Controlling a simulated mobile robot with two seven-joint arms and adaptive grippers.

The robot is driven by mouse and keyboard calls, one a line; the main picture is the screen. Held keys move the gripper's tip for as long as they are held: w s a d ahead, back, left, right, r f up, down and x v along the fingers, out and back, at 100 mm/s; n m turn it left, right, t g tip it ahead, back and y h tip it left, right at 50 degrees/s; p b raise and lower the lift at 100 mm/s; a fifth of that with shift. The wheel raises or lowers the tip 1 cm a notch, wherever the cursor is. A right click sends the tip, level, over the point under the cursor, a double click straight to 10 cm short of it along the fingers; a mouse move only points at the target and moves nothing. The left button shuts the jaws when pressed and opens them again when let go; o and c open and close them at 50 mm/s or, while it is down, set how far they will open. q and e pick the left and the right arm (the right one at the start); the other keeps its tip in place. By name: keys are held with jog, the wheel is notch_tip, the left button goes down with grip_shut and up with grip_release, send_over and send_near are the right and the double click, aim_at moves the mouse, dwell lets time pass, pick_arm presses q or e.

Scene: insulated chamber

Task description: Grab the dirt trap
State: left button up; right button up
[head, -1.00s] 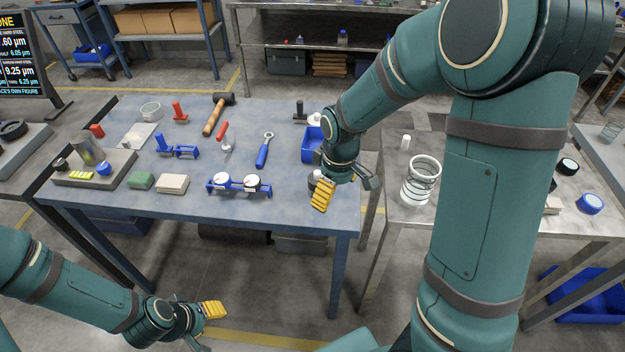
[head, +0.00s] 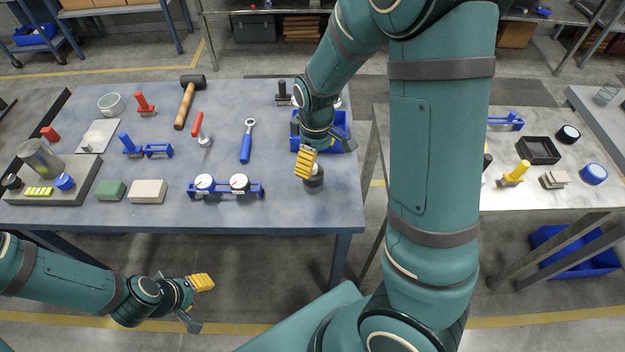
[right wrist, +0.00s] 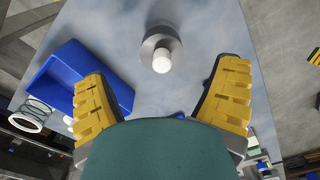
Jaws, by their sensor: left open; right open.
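A short grey cylinder with a white knob (right wrist: 160,50) stands on the blue bench in the right wrist view, ahead of and between my fingers. In the head view a dark grey cylinder (head: 314,182) beside my right gripper looks like the same thing, partly hidden by it. I cannot tell for sure that it is the dirt trap. My right gripper (head: 322,155) is open and empty above the bench's right end; its yellow fingers (right wrist: 165,92) are spread apart in the wrist view. My left gripper (head: 200,303) is open and empty, in front of the bench.
A blue bin (head: 340,130) sits behind my right gripper. A blue stand with two dials (head: 226,189), a blue-handled wrench (head: 246,148) and a mallet (head: 185,105) lie to the left. A metal table (head: 540,190) stands to the right, partly hidden by my right arm.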

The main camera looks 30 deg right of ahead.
aim_at(313, 174)
jog(key=shift+w+a+f+b, duration=0.1)
jog(key=shift+f+b, duration=0.3)
jog(key=shift+f, duration=1.35)
jog(key=shift+w+a+f+b, duration=0.1)
jog(key=shift+f+b, duration=0.25)
jog(key=shift+f, duration=1.4)
jog(key=c, duration=1.3)
